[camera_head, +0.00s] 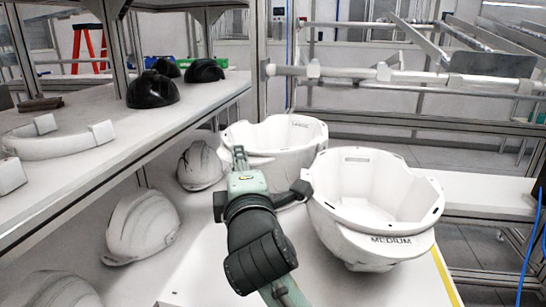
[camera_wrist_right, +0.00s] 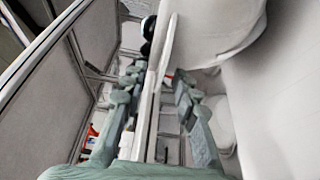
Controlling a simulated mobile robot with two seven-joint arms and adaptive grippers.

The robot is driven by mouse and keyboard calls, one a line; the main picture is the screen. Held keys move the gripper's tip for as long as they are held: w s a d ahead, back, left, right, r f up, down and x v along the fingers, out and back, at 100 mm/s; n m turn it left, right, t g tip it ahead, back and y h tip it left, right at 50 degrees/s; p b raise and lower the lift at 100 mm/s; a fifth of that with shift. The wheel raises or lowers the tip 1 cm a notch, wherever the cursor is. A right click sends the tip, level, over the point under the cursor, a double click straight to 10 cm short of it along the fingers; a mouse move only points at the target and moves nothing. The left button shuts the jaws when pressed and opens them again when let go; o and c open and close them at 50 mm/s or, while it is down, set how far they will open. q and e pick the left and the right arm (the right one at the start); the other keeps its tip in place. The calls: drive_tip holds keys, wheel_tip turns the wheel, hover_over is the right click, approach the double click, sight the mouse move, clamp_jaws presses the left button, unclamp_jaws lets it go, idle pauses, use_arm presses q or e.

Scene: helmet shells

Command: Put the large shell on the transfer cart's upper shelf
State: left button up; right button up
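Two open white shells stand on the white bench. The back one (camera_head: 295,135) has a small label inside that I cannot read clearly, and I take it for the large shell. The front right one (camera_head: 375,215) is marked MEDIUM. My right gripper (camera_head: 239,156) is at the back shell's near left rim, and the arm hides part of that shell. In the right wrist view the fingers (camera_wrist_right: 157,78) are apart, with a thin white edge passing between them and a white shell surface (camera_wrist_right: 215,30) just beyond. I cannot tell whether they touch it. My left gripper is out of view.
White helmets (camera_head: 143,225) sit on a lower level at the left. Black helmets (camera_head: 153,90) and a white ring-shaped part (camera_head: 60,143) are on the shelf above. A metal rail frame (camera_head: 400,75) stands behind. Another white surface (camera_head: 490,195) lies at right. I cannot identify the transfer cart with certainty.

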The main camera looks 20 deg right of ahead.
drive_tip(key=shift+w, duration=0.3)
drive_tip(key=shift+s, duration=0.15)
drive_tip(key=shift+c, duration=0.6)
clamp_jaws()
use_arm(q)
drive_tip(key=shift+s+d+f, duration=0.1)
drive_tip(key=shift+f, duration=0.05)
